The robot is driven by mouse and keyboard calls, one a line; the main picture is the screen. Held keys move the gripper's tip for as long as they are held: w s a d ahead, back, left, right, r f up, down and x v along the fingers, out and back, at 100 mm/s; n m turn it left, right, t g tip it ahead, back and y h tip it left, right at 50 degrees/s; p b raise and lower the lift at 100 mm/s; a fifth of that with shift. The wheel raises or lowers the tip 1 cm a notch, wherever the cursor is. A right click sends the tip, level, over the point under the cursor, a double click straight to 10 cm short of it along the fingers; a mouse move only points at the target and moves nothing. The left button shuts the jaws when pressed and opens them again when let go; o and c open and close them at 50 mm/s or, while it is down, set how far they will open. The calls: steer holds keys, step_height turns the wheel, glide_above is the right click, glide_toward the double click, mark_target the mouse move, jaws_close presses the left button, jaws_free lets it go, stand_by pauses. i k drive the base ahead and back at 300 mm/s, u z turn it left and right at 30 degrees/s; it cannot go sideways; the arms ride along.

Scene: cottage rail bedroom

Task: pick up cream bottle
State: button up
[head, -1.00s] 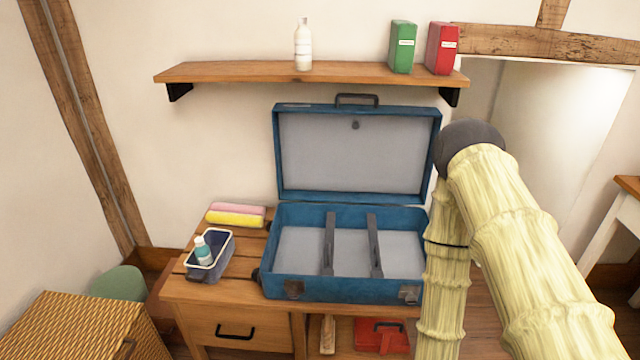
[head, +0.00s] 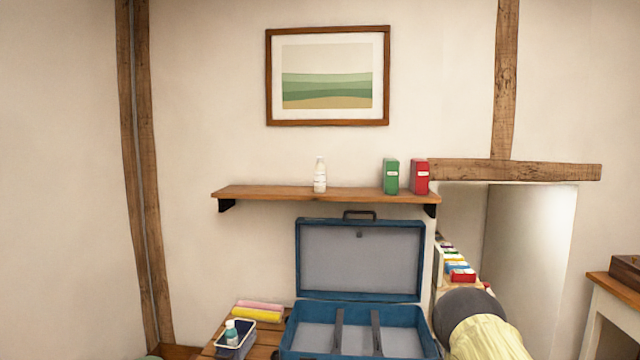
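The cream bottle (head: 320,175) stands upright on the wooden wall shelf (head: 270,193), near the shelf's middle. It is white with a pale label. Nothing touches it. My arm shows at the lower right in the head view, to the right of the open suitcase and well below the shelf. My gripper itself is not visible.
A green box (head: 391,177) and a red box (head: 420,178) stand at the shelf's right end. An open blue suitcase (head: 302,262) lies below, beside a small bin (head: 248,345) holding a teal bottle (head: 231,332). A framed picture (head: 268,90) hangs above. The shelf's left part is clear.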

mark_target(319, 169)
steer(key=u, duration=0.95)
steer(key=i, duration=0.7)
steer(key=z, duration=0.6)
steer(key=i, duration=0.5)
steer(key=z, duration=0.55)
